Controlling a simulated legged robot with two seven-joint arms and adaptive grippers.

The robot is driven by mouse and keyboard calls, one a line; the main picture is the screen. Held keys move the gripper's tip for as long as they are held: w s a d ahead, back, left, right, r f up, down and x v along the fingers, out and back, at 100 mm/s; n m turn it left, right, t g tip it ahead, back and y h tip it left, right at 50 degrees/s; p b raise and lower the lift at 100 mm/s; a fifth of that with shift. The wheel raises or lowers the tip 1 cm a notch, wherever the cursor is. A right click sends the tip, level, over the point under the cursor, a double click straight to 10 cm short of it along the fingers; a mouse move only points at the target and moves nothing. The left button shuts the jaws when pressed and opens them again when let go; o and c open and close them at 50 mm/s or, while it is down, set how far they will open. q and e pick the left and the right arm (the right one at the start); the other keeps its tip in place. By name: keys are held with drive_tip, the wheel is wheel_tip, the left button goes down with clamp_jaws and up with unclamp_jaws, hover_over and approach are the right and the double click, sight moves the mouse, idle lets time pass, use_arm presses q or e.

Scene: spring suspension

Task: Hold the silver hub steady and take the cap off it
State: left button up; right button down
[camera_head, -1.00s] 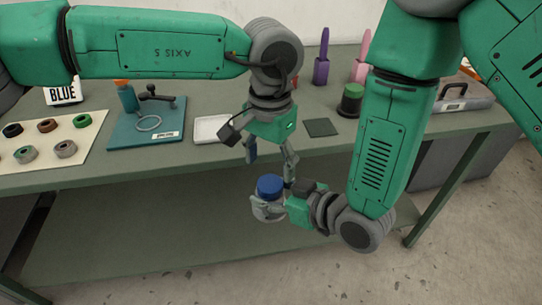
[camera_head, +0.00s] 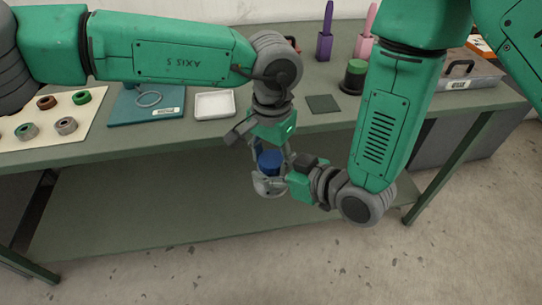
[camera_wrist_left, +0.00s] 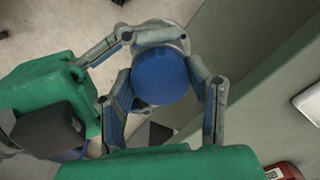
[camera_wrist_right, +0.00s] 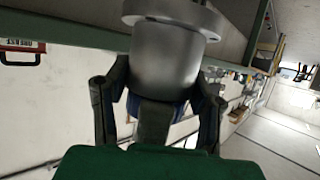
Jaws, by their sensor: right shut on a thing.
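The silver hub (camera_head: 268,188) with its round blue cap (camera_head: 270,160) is held in the air in front of the bench. My right gripper (camera_head: 270,184) is shut on the hub; the right wrist view shows the hub's metal body (camera_wrist_right: 166,62) between its fingers. My left gripper (camera_head: 271,156) points down from above, with one finger on each side of the cap. In the left wrist view, the cap (camera_wrist_left: 160,76) lies between these open fingers, close to both; whether they touch it is hard to tell. The hub (camera_wrist_left: 160,34) is mostly hidden there.
The bench (camera_head: 330,145) stands behind the hub. On it are a white tray (camera_head: 215,104), a dark square pad (camera_head: 323,103), a teal board (camera_head: 130,112), a mat with several rings (camera_head: 40,142), a black-green cylinder (camera_head: 353,77) and a grey case (camera_head: 470,75).

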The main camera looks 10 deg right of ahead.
use_arm(q)
drive_tip(key=n, duration=0.3)
drive_tip(key=o, duration=1.3)
drive_tip(key=shift+c, duration=0.2)
drive_tip(key=shift+r, duration=0.1)
drive_tip(key=shift+r, duration=2.35)
drive_tip(key=shift+c, duration=0.4)
wheel_tip(320, 180, up, 3)
drive_tip(key=m, duration=0.2)
drive_tip(key=shift+w+f+m, duration=0.1)
drive_tip(key=shift+m, duration=0.3)
drive_tip(key=shift+f, duration=3.85)
